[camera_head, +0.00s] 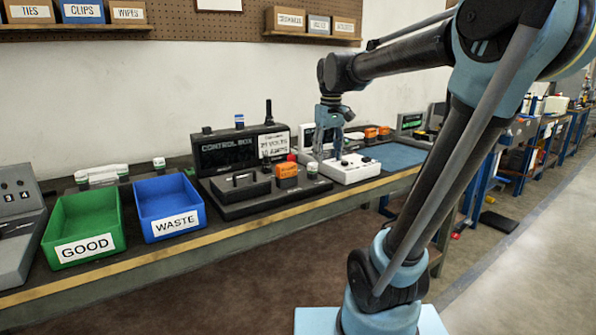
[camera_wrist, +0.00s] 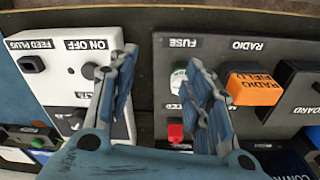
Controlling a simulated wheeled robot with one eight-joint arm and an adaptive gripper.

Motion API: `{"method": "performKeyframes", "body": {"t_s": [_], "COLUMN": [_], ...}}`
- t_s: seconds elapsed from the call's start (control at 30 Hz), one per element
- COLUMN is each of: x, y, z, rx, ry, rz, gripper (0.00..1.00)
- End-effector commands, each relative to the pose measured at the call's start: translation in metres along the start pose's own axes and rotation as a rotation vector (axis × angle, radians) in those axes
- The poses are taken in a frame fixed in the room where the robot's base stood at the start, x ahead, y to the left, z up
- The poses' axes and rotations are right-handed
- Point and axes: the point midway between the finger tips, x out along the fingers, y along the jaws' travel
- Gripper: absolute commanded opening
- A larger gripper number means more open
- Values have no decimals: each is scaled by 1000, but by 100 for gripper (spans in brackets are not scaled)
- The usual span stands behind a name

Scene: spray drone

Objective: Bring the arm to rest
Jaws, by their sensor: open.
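My gripper (camera_head: 328,150) is open, pointing down above the bench near the white switch box (camera_head: 350,168). In the wrist view my gripper (camera_wrist: 163,62) has its two blue fingers spread apart with nothing between them. The left finger overlaps the white box (camera_wrist: 95,45), which has an ON OFF label. The right finger overlaps the dark control box panel (camera_wrist: 205,50) with its FUSE and RADIO labels. The gap between the two boxes shows between the fingers. My arm reaches over the bench from the right, its elbow raised.
On the panel stand an orange RADIO FIELD block (camera_wrist: 253,88) and a red part (camera_wrist: 175,132). A green GOOD bin (camera_head: 85,252) and blue WASTE bin (camera_head: 172,227) stand left on the bench. Shelf boxes (camera_head: 312,22) hang above. The floor (camera_head: 250,290) in front is clear.

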Motion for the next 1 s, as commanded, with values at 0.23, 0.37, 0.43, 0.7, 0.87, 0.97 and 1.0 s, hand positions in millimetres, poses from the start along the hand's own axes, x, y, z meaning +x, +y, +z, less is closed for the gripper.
{"method": "performKeyframes", "body": {"t_s": [0.23, 0.37, 0.43, 0.7, 0.87, 0.97, 1.0], "x": [46, 74, 91, 158, 187, 196, 198], "y": [15, 19, 20, 20, 18, 17, 17], "z": [76, 113, 133, 199, 222, 230, 231], "rx": [103, 155, 184, 289, 330, 342, 345], "ry": [34, 52, 61, 98, 112, 116, 117], "rz": [11, 17, 21, 35, 41, 43, 43], "gripper": [46, 46, 46, 46, 46, 46, 46]}}
